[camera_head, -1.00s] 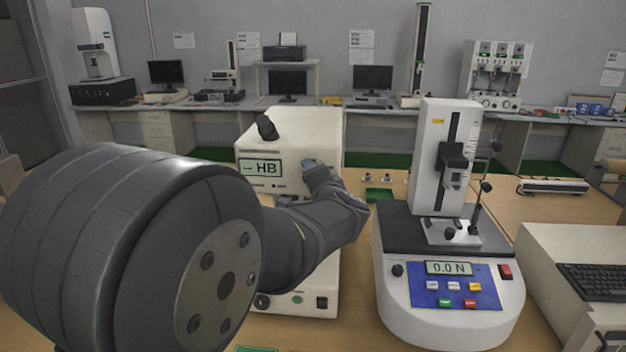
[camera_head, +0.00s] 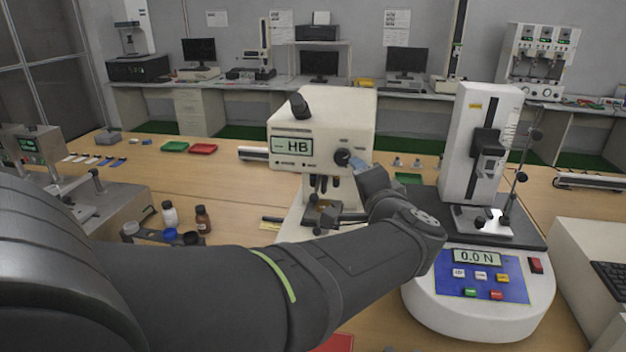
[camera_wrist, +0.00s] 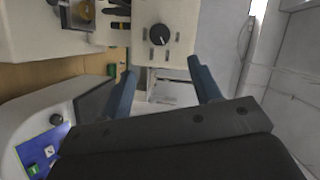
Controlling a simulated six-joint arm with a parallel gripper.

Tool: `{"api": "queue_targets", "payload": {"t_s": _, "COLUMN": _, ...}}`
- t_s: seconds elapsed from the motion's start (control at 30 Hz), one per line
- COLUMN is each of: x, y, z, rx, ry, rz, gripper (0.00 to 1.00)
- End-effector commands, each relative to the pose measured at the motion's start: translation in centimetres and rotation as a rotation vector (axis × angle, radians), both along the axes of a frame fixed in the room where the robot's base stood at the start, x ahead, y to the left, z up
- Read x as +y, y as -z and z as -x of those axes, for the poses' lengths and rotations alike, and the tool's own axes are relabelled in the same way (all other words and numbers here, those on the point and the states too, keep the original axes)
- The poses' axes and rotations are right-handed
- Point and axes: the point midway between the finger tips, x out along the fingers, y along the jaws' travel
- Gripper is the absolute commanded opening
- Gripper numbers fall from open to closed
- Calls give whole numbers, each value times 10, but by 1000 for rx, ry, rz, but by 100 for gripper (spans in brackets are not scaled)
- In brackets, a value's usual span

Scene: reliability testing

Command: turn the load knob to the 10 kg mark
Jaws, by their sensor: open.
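The load knob (camera_head: 342,157) is a round black dial on the front of the cream hardness tester (camera_head: 330,105), right of its "-- HB" display. In the wrist view the knob (camera_wrist: 159,35) shows whole, with a pale pointer line and small marks around it that are too small to read. My gripper (camera_wrist: 162,78) is open and empty, with its two blue fingers apart. The knob lies beyond the fingertips, between their lines, and nothing touches it. In the head view my gripper (camera_head: 362,163) is just right of and below the knob, and one finger is mostly hidden.
A force tester (camera_head: 480,150) reading 0.0 N stands close on the right. Bottles (camera_head: 202,219), red and green trays (camera_head: 203,149) and another instrument (camera_head: 85,195) are on the left. Bench between tester and trays is mostly clear.

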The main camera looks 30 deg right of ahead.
Motion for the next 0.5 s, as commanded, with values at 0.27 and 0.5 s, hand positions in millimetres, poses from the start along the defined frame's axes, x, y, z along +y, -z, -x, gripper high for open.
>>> {"api": "queue_targets", "payload": {"t_s": 0.27, "x": 13, "y": -4, "z": 32, "rx": 0, "ry": 2, "rz": 0, "gripper": 57}}
{"api": "queue_targets", "payload": {"t_s": 0.5, "x": 17, "y": -5, "z": 37, "rx": 0, "ry": -1, "rz": -1, "gripper": 57}}
